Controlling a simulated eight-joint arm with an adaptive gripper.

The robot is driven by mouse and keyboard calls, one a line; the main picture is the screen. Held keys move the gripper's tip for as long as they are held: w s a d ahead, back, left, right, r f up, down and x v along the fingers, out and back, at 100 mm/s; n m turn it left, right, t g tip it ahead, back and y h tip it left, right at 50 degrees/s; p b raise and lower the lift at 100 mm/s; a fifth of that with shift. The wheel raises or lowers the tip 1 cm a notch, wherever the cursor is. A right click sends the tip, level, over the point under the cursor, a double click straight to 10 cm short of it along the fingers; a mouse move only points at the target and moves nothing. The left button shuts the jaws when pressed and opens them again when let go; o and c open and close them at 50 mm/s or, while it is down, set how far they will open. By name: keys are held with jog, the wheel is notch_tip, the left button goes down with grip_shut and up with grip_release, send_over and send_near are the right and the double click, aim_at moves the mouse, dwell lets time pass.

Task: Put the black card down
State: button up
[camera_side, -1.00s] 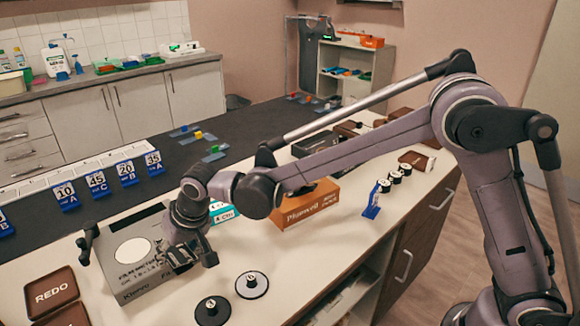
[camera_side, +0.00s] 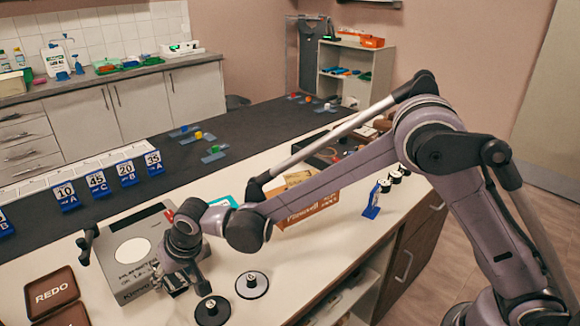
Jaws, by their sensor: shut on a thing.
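My gripper (camera_side: 180,282) is low over the white counter, at the right front corner of the grey film meter (camera_side: 118,265) with its white round window. Its jaws are shut on a small dark thing, taken as the black card, which is mostly hidden by the fingers and blends with them. I cannot tell whether it touches the meter or the counter.
A brown REDO tray (camera_side: 52,289) lies at left. An orange box (camera_side: 308,205) and blue stand (camera_side: 372,201) are further right.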

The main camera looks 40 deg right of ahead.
jog(key=shift+f, duration=0.35)
jog(key=o, duration=1.2)
